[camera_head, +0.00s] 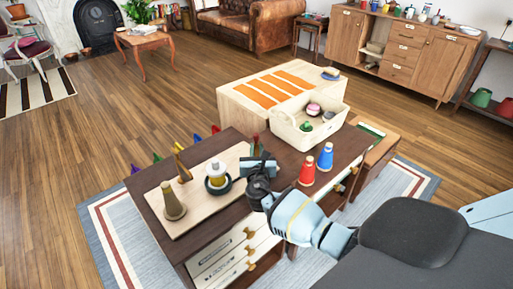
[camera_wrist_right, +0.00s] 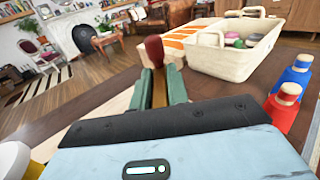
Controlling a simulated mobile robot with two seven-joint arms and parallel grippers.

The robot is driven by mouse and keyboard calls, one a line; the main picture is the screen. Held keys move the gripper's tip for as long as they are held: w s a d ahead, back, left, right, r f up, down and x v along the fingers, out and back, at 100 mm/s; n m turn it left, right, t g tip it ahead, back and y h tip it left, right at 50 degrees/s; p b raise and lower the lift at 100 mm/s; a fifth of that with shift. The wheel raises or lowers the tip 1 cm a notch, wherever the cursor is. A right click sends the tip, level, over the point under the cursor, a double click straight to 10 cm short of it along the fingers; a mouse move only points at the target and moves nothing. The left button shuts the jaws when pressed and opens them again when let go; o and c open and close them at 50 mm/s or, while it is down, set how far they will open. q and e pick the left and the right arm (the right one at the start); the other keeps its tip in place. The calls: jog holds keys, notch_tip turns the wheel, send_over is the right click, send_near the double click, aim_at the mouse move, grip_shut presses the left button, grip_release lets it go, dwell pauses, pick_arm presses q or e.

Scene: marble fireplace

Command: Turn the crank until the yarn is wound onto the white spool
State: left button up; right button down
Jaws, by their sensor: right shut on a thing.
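My right gripper (camera_head: 258,168) is at the right part of the pale wooden board (camera_head: 205,207) on the dark-topped cabinet. In the right wrist view its green fingers (camera_wrist_right: 162,88) are shut around a brass-brown crank handle (camera_wrist_right: 158,92) with a dark red knob above the fingertips. The white spool (camera_head: 217,168) stands upright in a dark round base, left of the gripper; yellowish colour shows on it. How much yarn is on it is too small to tell. An olive-brown cone (camera_head: 174,203) stands at the board's front left, with a yellow-brown upright piece (camera_head: 182,166) behind it. My left gripper is not in view.
A red bottle (camera_head: 307,171) and a blue bottle (camera_head: 325,157) stand right of the gripper. A cream handled basket (camera_head: 285,128) holds small coloured things behind them. Several coloured pointed pieces show along the cabinet's far edge. The cabinet top's front left is clear.

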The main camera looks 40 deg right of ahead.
jog(key=m+g+h+b, duration=0.1)
jog(key=m+g+h, duration=0.2)
jog(key=shift+s+f+h, duration=0.1)
jog(key=shift+h, duration=0.2)
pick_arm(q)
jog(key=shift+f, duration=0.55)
pick_arm(e)
jog(key=shift+s+d+m+g+h, duration=0.1)
jog(key=shift+d+m+g+h, duration=0.1)
jog(key=shift+m+g+h, duration=0.75)
pick_arm(q)
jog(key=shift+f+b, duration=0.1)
jog(key=shift+b, duration=0.2)
pick_arm(e)
jog(key=shift+g, duration=0.25)
jog(key=c, duration=1.4)
grip_release()
jog(key=shift+o, duration=0.2)
